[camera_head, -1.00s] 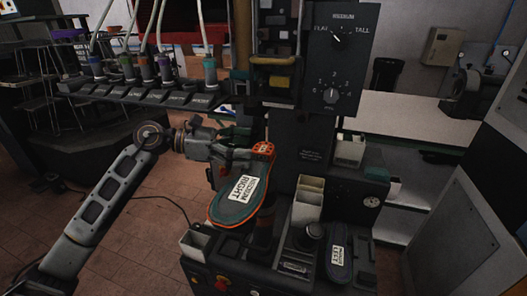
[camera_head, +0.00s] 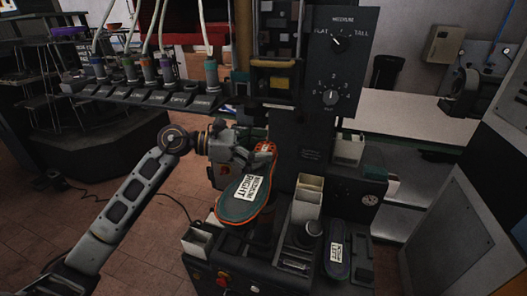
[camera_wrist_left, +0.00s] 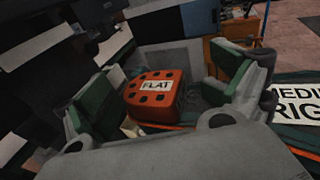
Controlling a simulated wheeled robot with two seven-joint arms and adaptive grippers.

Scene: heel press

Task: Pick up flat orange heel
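The flat orange heel (camera_wrist_left: 155,95), marked "FLAT" with dark dots on top, sits between my left gripper's fingers in the left wrist view. In the head view the orange heel (camera_head: 265,148) shows small at the upper end of the orange-edged sole marked "MEDIUM RIGHT" (camera_head: 245,198). My left gripper (camera_head: 254,152) is around the heel from the left. Its green-padded fingers (camera_wrist_left: 168,90) are open, with a visible gap on the heel's right side; the left pad is close to the heel, contact unclear. My right gripper is not in view.
A dark press with a dial panel (camera_head: 341,65) stands just behind. A white bin (camera_head: 306,197) and a sole marked "LEFT" (camera_head: 338,250) are to the right. A rack of labelled slots (camera_head: 150,95) is at upper left. Open floor lies left of the press.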

